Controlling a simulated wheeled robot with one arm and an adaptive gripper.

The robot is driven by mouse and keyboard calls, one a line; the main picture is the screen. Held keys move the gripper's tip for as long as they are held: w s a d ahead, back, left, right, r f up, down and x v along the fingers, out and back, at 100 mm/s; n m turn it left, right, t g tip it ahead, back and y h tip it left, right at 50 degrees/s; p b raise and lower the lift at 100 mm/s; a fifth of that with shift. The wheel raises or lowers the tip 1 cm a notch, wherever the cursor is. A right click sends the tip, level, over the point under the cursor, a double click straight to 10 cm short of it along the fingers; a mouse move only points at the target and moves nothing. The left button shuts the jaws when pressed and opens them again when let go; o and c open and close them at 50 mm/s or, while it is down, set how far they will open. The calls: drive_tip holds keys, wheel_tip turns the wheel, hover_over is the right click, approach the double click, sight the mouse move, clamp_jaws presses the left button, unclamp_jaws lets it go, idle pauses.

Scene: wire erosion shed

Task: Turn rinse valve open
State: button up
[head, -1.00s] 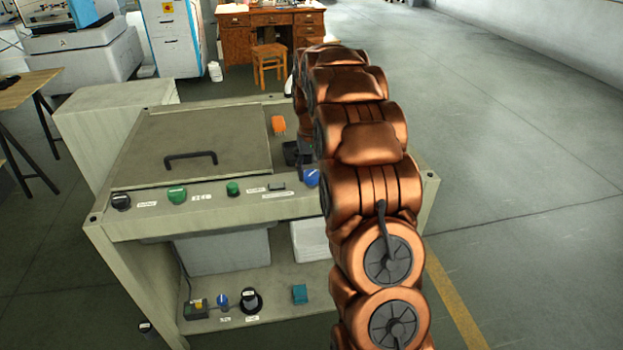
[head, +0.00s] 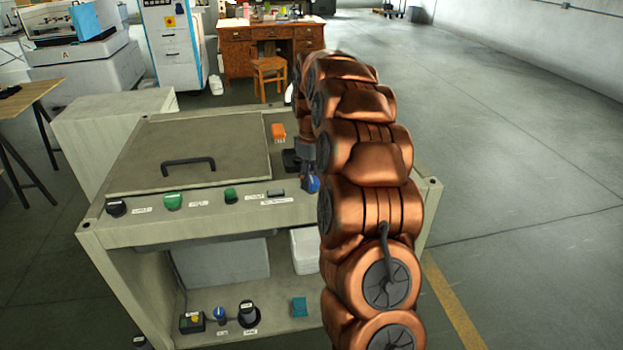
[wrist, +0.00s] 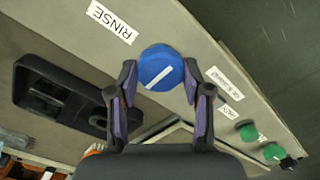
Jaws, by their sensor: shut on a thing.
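The rinse valve is a round blue knob (wrist: 160,68) with a white line across its face. It sits on the front panel of the pale cabinet, beside a label reading RINSE (wrist: 112,21). In the wrist view the white line runs slantwise, from lower left to upper right. My gripper (wrist: 160,75) has one finger on either side of the knob and is shut on it. In the head view the knob (head: 313,184) shows just below my gripper, at the right part of the panel; my arm hides some of the area around it.
Green knobs (head: 173,202) and a black knob (head: 115,207) sit left along the panel. An orange part (head: 278,131) and a black handle (head: 188,162) are on the cabinet top. A black recessed tray (wrist: 60,98) lies beside the gripper. Floor to the right is clear.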

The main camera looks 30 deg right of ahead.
sight(312, 179)
drive_tip(key=shift+n, duration=0.3)
drive_tip(key=o, duration=1.2)
drive_tip(key=shift+c, duration=0.2)
drive_tip(key=shift+r, duration=0.15)
wheel_tip(312, 179, up, 12)
drive_tip(key=shift+a, duration=0.1)
idle(0.5)
